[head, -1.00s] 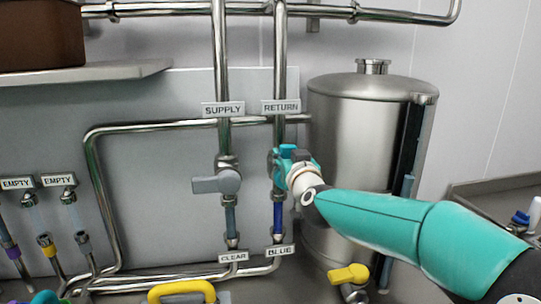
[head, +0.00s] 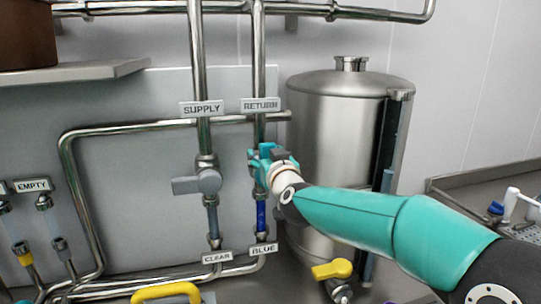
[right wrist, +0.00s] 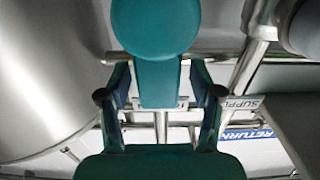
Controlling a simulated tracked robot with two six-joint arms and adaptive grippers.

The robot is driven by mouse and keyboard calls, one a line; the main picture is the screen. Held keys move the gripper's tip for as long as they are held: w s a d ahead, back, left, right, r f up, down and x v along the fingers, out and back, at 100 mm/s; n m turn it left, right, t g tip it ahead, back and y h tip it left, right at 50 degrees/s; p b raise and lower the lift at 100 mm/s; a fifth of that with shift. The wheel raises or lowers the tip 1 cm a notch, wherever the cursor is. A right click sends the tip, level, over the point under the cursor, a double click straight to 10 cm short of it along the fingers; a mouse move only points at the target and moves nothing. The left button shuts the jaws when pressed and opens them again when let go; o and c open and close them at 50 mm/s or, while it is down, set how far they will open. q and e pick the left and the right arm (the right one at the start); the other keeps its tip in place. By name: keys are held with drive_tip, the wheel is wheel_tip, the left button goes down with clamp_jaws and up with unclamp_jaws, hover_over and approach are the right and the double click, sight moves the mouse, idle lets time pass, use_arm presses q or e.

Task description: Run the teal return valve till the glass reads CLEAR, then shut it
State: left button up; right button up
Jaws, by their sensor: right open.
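The teal return valve's handle shows in the right wrist view (right wrist: 160,82) as a round hub with a bar, lying between my fingers. My right gripper (head: 266,162) is open around the bar, at the return pipe below the RETURN sign (head: 262,104). It also shows in the right wrist view (right wrist: 160,100). I cannot tell whether the fingers touch the bar. In the head view my gripper mostly hides the valve. The return glass (head: 262,213) below it is blue, and its tag (head: 264,249) reads BLUE. My left gripper is not in view.
The grey supply valve lever (head: 186,185) points left beside the return pipe, above a tag reading CLEAR (head: 217,257). A steel tank (head: 335,120) stands close on the right. Yellow handles (head: 333,269) are low in front. A steel shelf (head: 75,77) juts out upper left.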

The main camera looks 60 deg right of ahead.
drive_tip(key=shift+s, duration=0.1)
drive_tip(key=v, duration=1.1)
drive_tip(key=shift+s+a, duration=0.25)
drive_tip(key=shift+a, duration=0.1)
